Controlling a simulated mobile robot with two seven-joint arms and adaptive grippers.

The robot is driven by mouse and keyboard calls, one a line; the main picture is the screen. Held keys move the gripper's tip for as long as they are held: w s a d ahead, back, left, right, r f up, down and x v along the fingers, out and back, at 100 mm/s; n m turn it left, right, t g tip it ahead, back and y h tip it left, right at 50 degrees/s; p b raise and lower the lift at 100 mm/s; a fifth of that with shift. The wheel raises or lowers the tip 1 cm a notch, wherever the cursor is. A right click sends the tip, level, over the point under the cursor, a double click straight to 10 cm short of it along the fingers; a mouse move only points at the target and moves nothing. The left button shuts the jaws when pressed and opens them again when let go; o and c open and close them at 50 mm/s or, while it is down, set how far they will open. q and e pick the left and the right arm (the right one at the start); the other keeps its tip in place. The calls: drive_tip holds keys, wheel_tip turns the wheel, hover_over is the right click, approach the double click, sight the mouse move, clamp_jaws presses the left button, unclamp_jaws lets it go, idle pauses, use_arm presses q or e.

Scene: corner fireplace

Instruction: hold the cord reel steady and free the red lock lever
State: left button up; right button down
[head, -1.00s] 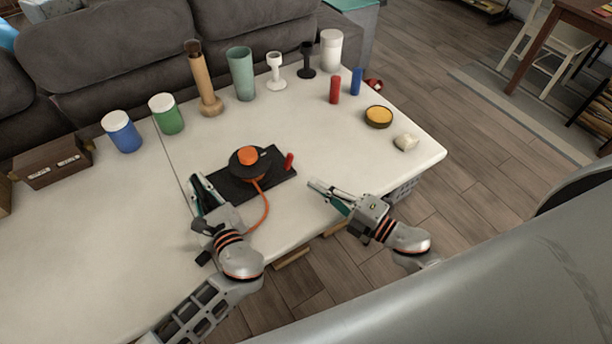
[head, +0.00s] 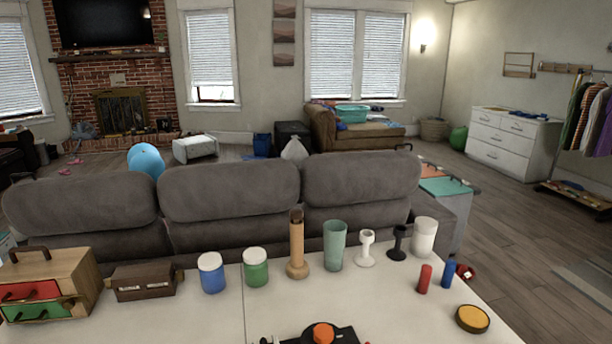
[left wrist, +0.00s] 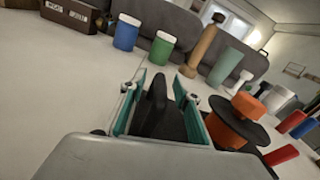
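The cord reel shows in the left wrist view as an orange hub and drum (left wrist: 243,108) with a black disc, right of my left gripper. In the head view only its orange top (head: 323,332) and part of its black base show at the bottom edge. The red lock lever (left wrist: 281,155) is beyond the reel at the lower right of the wrist view. My left gripper (left wrist: 158,100) has its teal-lined fingers apart, one on each side of a black part, likely the base's end (left wrist: 160,115). A gap seems to show on its left side. My right gripper is in neither view.
Behind the reel stand a blue jar (head: 211,272), a green jar (head: 255,267), a wooden mill (head: 297,245), a green tumbler (head: 334,246) and cups. Red (head: 424,279) and blue (head: 449,273) cylinders and a yellow-topped tin (head: 472,318) are at the right. A sofa (head: 230,195) backs the table.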

use_arm(q)
drive_tip(key=o, duration=0.6)
drive_tip(key=shift+c, duration=0.2)
drive_tip(key=shift+s, duration=0.1)
